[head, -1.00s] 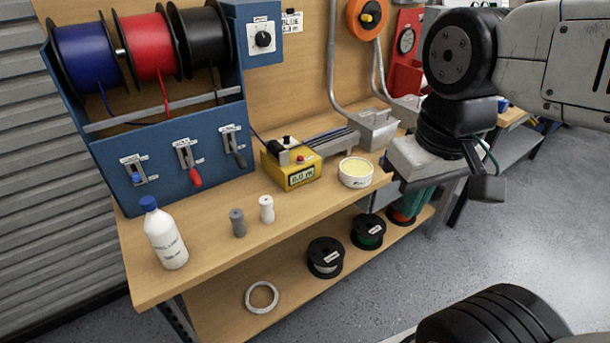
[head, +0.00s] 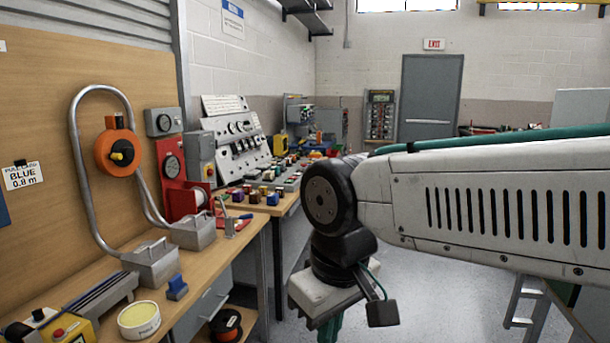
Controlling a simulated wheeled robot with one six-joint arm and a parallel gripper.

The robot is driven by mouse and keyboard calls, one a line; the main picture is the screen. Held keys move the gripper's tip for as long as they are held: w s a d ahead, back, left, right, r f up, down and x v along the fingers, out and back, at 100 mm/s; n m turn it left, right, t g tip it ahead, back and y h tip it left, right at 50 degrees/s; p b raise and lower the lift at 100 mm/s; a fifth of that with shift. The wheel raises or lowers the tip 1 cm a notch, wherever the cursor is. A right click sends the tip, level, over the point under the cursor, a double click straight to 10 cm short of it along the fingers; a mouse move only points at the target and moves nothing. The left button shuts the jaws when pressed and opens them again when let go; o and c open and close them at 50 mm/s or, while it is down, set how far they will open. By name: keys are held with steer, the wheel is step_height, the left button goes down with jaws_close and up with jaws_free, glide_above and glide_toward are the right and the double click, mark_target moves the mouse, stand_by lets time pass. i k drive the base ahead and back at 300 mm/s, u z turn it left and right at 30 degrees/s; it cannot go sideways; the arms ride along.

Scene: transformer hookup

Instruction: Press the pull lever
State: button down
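I cannot single out the pull lever with certainty in the head view. A small upright handle with red on it (head: 231,222) stands on the bench beside a red stand with a round gauge (head: 172,167). The blue spool rack with its levers is outside this view, except perhaps a blue sliver at the left edge.
An orange reel (head: 118,150) hangs by bent metal conduits that end in grey boxes (head: 152,263). A yellow-lidded tub (head: 139,318), a blue block (head: 177,288) and part of a yellow meter box (head: 62,330) are on the bench. Open floor lies beyond, toward a grey door (head: 430,98).

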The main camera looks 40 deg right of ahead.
mark_target(231, 184)
steer(key=z, duration=0.15)
steer(key=k, duration=0.2)
steer(key=z, duration=0.9)
steer(key=i, duration=1.15)
steer(key=z, duration=0.5)
steer(key=i, duration=1.25)
steer(key=u, duration=0.7)
steer(key=i, duration=0.75)
steer(key=u, duration=1.35)
steer(key=i, duration=0.45)
steer(key=u, duration=0.35)
